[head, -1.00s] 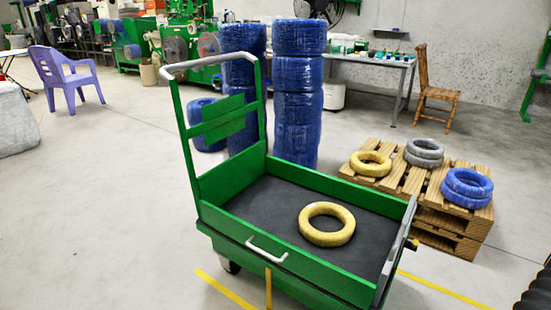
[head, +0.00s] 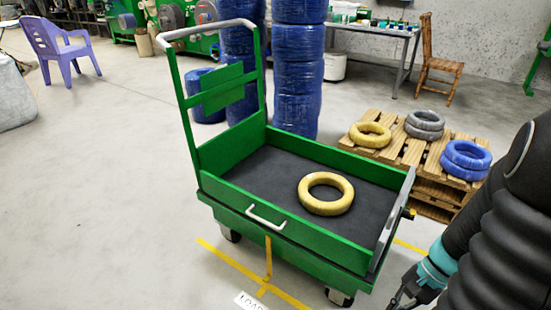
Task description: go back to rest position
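My gripper (head: 405,295) shows at the bottom right of the head view, below the end of my black arm with its teal band. It is partly cut off by the lower edge, and I cannot tell whether it is open or shut. It is apart from the green cart (head: 235,207), in front of the cart's right end. The blue cable coils (head: 466,160) lie stacked at the right of the wooden pallet, left of my arm. A yellow coil (head: 325,205) lies flat on the cart's dark bed.
The wooden pallet (head: 395,168) also carries a yellow coil (head: 370,134) and grey coils (head: 425,124). Tall blue-wrapped stacks (head: 296,85) stand behind the cart. A purple chair (head: 62,50) is at the far left. The floor left of the cart is clear.

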